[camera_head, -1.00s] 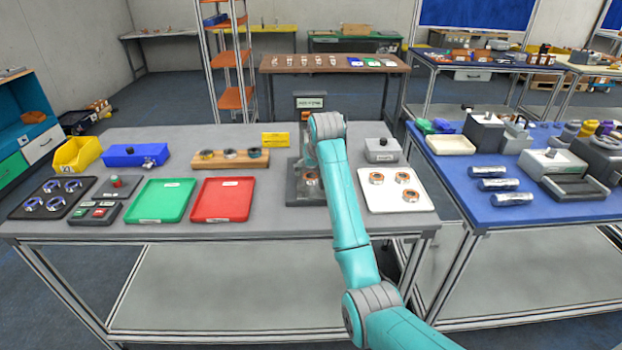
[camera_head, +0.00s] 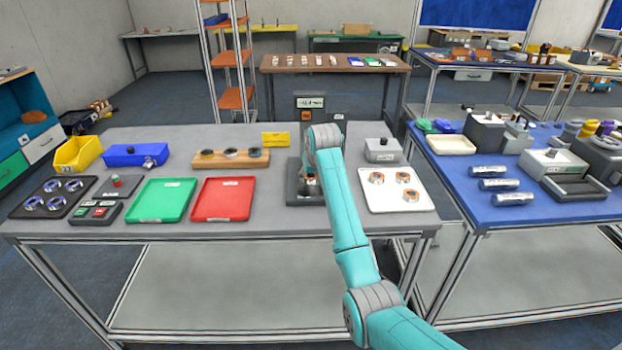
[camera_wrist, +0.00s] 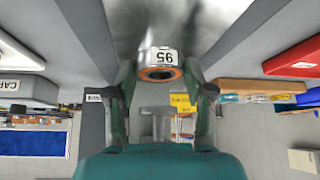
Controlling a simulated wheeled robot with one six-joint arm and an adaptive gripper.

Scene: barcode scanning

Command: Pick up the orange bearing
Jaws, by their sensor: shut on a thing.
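The orange bearing (camera_wrist: 160,64), a metal ring with an orange inner rim and a white number label, is between my gripper's fingertips in the wrist view. My gripper (camera_wrist: 163,84) is shut on it, one finger on each side. In the head view my gripper (camera_head: 309,178) is low over the grey station on the table, largely hidden by my arm. The bearing is small there, so I cannot tell whether it touches the station base.
The white tray (camera_head: 372,204) with 3 orange-rimmed bearings is right of my arm. The red tray (camera_head: 222,200) and green tray (camera_head: 161,201) are empty to the left. A wooden block (camera_head: 212,161) with dark rings and a yellow sign (camera_head: 275,140) stand behind.

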